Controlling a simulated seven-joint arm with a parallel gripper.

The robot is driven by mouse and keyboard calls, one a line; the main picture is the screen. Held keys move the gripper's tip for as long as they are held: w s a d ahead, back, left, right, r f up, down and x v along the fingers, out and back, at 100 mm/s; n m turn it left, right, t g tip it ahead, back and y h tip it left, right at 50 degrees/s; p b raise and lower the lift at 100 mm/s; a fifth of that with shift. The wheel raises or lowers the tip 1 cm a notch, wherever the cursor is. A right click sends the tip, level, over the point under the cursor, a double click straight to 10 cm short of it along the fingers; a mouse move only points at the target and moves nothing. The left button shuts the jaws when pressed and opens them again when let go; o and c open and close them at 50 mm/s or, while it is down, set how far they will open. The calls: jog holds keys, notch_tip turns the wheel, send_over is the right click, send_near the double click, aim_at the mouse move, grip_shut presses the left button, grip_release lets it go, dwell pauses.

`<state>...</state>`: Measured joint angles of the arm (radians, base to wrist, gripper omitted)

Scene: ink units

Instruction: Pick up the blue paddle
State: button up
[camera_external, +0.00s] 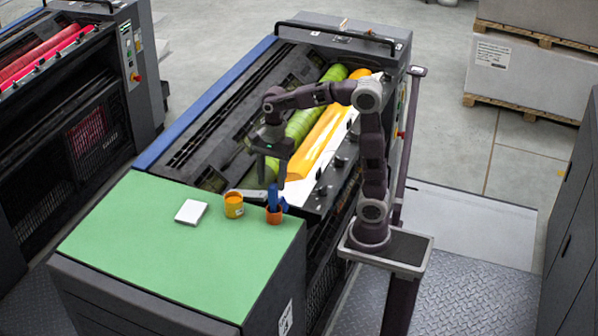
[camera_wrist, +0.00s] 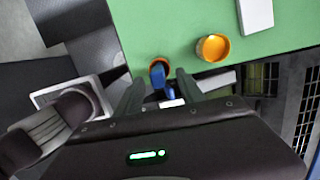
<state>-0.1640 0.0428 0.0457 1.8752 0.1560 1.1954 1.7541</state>
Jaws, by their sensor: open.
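The blue paddle (camera_external: 273,196) stands upright in a small orange cup (camera_external: 275,215) near the right edge of the green top. In the wrist view the blue paddle (camera_wrist: 158,77) and the rim of the orange cup (camera_wrist: 159,61) show between my fingers. My gripper (camera_external: 272,172) is open and empty, pointing down just above the paddle in the external view. In the wrist view my gripper (camera_wrist: 160,88) has one finger on each side of the paddle. I cannot tell whether either finger touches it.
A yellow-orange pot (camera_external: 234,206) stands left of the cup. A white block (camera_external: 191,212) lies farther left, and a pale flat piece (camera_external: 248,194) lies behind the pot. The green top (camera_external: 150,245) is otherwise clear. Press rollers (camera_external: 305,125) run behind.

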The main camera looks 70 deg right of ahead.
aim_at(272, 206)
jog(key=f, duration=0.6)
jog(key=shift+s+a, duration=0.25)
jog(key=shift+a, duration=0.1)
jog(key=shift+r, duration=0.1)
grip_shut()
